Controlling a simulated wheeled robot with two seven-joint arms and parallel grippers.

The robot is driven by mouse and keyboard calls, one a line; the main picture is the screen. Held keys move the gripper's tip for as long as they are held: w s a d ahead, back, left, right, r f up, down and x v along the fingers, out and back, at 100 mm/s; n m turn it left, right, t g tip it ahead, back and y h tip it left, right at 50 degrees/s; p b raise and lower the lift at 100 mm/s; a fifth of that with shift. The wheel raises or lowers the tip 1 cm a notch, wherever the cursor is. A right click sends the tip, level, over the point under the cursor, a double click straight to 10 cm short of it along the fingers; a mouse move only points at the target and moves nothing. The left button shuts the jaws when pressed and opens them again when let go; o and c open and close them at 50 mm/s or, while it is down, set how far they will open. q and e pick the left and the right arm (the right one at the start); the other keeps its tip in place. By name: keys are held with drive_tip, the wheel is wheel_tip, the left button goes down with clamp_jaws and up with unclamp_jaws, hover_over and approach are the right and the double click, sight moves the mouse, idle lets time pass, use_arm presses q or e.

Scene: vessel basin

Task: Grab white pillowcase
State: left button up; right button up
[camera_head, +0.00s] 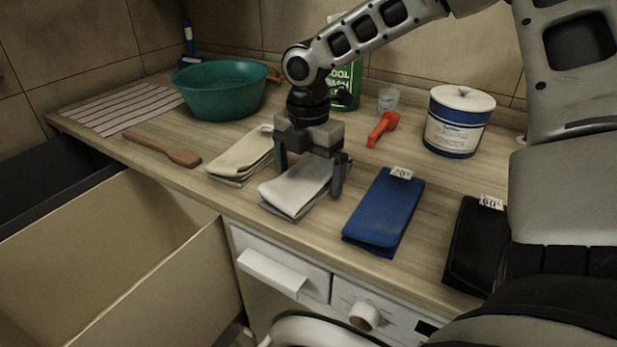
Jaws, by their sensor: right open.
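A folded white cloth (292,193), which looks like the white pillowcase, lies flat near the front edge of the wooden counter. My right gripper (309,182) points down over it, with its fingers spread on either side of the cloth. The gripper is open, and part of the cloth's back is hidden behind it. I cannot tell whether the fingers touch the counter. A folded cream cloth (243,158) lies just left of it. My left gripper is out of view.
A folded blue cloth (384,212) and a black one (474,245) lie to the right. Behind are a teal basin (220,92), green bottle (343,88), red scoop (382,128) and white-blue tub (457,122).

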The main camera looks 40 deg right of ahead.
drive_tip(key=c, duration=1.2)
